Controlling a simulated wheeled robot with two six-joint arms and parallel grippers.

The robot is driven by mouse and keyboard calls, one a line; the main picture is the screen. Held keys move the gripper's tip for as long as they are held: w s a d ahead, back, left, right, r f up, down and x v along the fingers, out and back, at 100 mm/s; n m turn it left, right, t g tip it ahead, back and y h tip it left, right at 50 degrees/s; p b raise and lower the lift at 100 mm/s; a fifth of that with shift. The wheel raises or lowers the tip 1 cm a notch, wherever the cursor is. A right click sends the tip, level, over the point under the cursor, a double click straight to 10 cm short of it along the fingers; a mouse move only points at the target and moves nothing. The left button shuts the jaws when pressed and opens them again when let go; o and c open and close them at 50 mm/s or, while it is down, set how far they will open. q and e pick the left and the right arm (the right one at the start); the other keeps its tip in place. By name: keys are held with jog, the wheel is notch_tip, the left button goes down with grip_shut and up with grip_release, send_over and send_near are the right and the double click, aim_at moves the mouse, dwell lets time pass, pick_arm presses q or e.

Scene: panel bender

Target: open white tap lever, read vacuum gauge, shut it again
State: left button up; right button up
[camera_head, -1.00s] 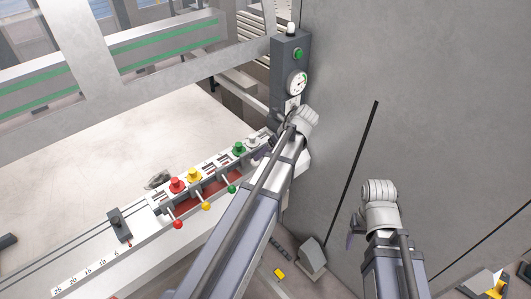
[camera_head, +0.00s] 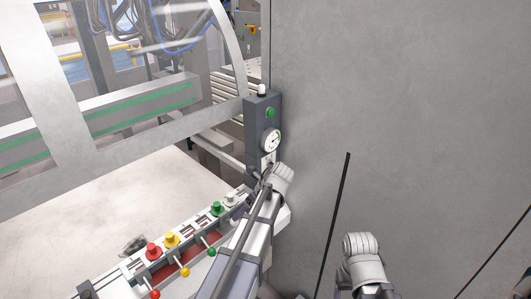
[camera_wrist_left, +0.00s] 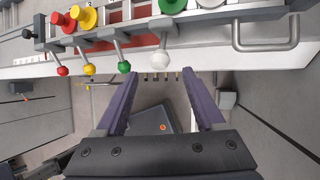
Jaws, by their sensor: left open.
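The white tap lever (camera_wrist_left: 161,59) ends in a white ball and hangs from the valve block, right of the green lever, in the left wrist view. My left gripper (camera_wrist_left: 160,75) is open. Its two purple fingers point at the white ball, which sits just beyond and between their tips, with no visible contact. In the head view my left forearm covers this lever. The vacuum gauge (camera_head: 271,140) is a round white dial on a grey post above my left wrist; its reading is too small to tell. My right wrist (camera_head: 361,246) is low in the head view, its jaws largely hidden.
Red (camera_wrist_left: 63,71), yellow (camera_wrist_left: 89,69) and green (camera_wrist_left: 124,67) levers hang left of the white one. A metal bar handle (camera_wrist_left: 266,34) is at its right. A green button (camera_head: 270,113) tops the gauge post. A large grey panel (camera_head: 420,120) fills the right side.

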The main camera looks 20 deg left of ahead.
dwell(0.8)
pick_arm(q)
jog(key=n+t+y+b, duration=0.35)
jog(key=y+b, duration=0.75)
jog(key=b, duration=1.4)
send_near(231, 221)
jog(key=w+a+f, duration=0.1)
jog(key=w+a, duration=0.1)
jog(key=shift+g, duration=0.25)
jog(key=shift+w+a+f, duration=0.1)
jog(key=shift+w+a, duration=0.05)
jog(key=shift+a, duration=1.7)
jog(key=shift+w+a, duration=0.1)
jog(key=shift+a, duration=1.8)
jog(key=shift+c, duration=0.4)
grip_shut()
